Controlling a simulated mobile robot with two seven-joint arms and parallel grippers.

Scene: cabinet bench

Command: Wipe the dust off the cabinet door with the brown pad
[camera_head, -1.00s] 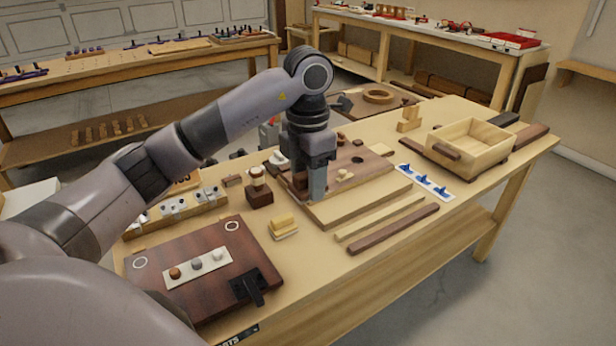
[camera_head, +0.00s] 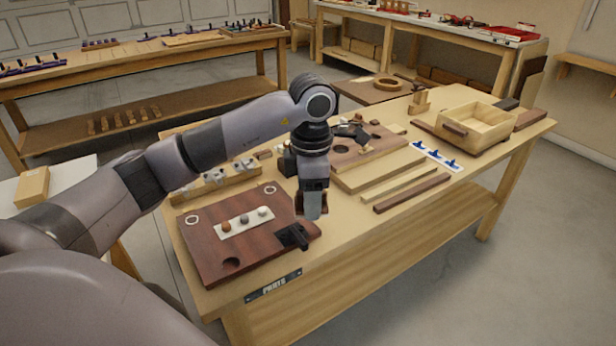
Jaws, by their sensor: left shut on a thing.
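The cabinet door (camera_head: 205,245) is a dark reddish-brown panel lying flat on the bench at front left. It carries a pale strip (camera_head: 245,223) with three round pieces, white rings near two corners, and a black bracket (camera_head: 292,237) at its right edge. I cannot make out dust on it. My left gripper (camera_head: 312,212) points down just beyond the door's right back corner. It is shut on the brown pad (camera_head: 325,209), which shows only at the sides of the fingers. I cannot tell whether the pad touches the bench. My right gripper is not in view.
A row of metal fittings on a wooden rail (camera_head: 215,184) lies behind the door. Stacked boards (camera_head: 385,163) and loose strips (camera_head: 412,192) lie right of the gripper. A wooden box (camera_head: 478,127) and blue pieces (camera_head: 436,156) stand farther right.

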